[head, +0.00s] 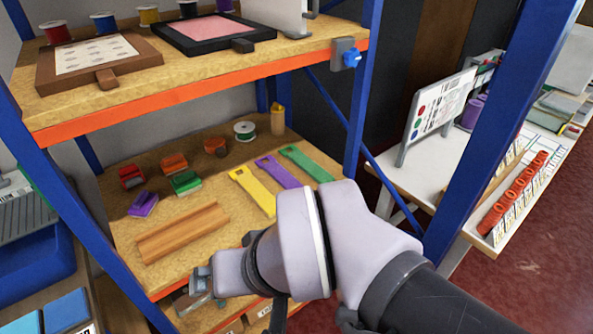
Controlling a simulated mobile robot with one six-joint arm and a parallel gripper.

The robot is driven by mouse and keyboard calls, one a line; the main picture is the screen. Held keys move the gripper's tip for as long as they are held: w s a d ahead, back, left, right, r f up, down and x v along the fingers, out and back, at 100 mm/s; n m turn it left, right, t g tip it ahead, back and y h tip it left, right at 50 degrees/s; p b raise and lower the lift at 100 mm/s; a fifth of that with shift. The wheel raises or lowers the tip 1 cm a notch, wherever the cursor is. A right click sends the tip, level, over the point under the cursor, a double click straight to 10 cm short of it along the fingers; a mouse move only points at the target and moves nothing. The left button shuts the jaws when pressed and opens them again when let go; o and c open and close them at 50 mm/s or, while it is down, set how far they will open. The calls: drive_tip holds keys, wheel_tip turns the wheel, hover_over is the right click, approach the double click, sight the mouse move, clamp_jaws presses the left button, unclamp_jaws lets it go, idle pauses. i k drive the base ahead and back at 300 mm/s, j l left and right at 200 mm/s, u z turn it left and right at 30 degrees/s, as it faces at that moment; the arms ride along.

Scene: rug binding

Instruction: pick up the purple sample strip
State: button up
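The purple sample strip (279,172) lies flat on the lower wooden shelf (225,250), between a yellow strip (252,188) and a green strip (306,162). Each strip has a slot at its far end. My gripper (196,294) is low at the shelf's front edge, left of and nearer than the strips. My wrist hides much of it, and its fingers are too unclear to tell open from shut. My arm covers the shelf's front right part, close to the near ends of the strips.
A grooved wooden block (182,232) lies left of the strips. Behind it are small red, orange, green and purple (143,204) pieces and a white-green spool (244,131). The upper shelf (190,88) overhangs the back. Blue posts (365,85) flank the shelves.

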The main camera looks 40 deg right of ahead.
sight(287, 180)
drive_tip(key=i+l+u, duration=0.1)
drive_tip(key=l+u, duration=0.2)
drive_tip(key=l, duration=0.55)
drive_tip(key=l+u, duration=0.3)
drive_tip(key=l, duration=0.5)
